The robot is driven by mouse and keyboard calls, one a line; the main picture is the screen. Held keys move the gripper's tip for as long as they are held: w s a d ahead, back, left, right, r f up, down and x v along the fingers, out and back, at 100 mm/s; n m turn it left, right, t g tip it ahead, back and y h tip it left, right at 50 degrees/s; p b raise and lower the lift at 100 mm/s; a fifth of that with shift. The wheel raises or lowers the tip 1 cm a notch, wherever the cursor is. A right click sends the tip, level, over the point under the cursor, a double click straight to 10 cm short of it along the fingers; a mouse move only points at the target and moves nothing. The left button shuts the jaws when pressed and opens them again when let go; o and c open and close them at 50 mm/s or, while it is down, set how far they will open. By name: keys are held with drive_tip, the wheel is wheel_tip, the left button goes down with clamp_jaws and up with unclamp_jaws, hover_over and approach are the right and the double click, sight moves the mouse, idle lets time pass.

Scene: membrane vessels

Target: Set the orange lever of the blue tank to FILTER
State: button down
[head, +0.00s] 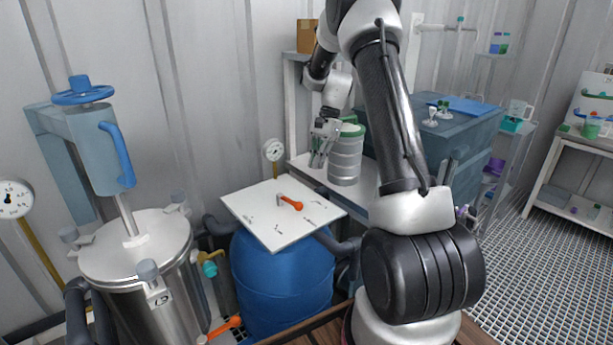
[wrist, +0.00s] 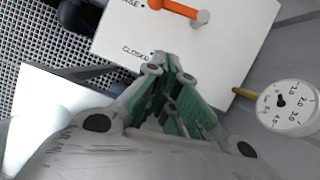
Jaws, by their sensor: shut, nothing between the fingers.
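The blue tank (head: 283,285) stands in front of me with a square white label plate (head: 245,208) on top. Its orange lever (head: 291,203) sits mid-plate, and its handle points right in the head view. In the wrist view the orange lever (wrist: 176,9) is partly cut off at the top, with a grey knob at its right end. My gripper (head: 320,152) is shut and empty, behind and above the plate in the head view. Its green-padded fingers (wrist: 168,62) show before the plate in the wrist view.
A steel vessel (head: 140,262) with a blue handwheel stands at left. A round gauge (head: 273,150) rises behind the plate. Another orange lever (head: 226,327) is low beside the tank.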

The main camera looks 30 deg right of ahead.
sight(289, 201)
drive_tip(key=shift+s+a+f, duration=0.45)
drive_tip(key=shift+a+f, duration=0.65)
drive_tip(key=shift+f, duration=0.3)
drive_tip(key=shift+s+a+f, duration=0.4)
drive_tip(key=shift+a+f, duration=0.75)
drive_tip(key=shift+f, duration=0.2)
drive_tip(key=shift+s+a+f, duration=0.45)
drive_tip(key=shift+a+f, duration=0.65)
drive_tip(key=shift+f, duration=0.3)
